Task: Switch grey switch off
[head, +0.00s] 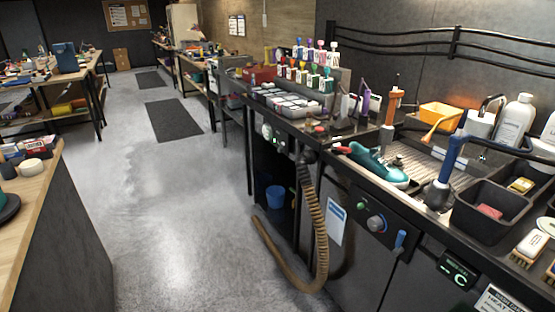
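No part of either gripper shows in the head view. A dark control panel (383,228) on the front of the workbench carries a round grey knob (375,222), a green button (361,205) and a blue lever (400,240). Another front panel further left has a pale round dial (267,131) and small green marks. I cannot tell which of these controls is the grey switch, nor whether it is on or off.
The workbench (420,215) on the right holds a teal sneaker (378,165), a black bin (492,212), bottles and brushes. A ribbed brown hose (318,225) hangs in front. A wooden-topped counter (38,195) stands left. The grey floor (185,220) between is clear.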

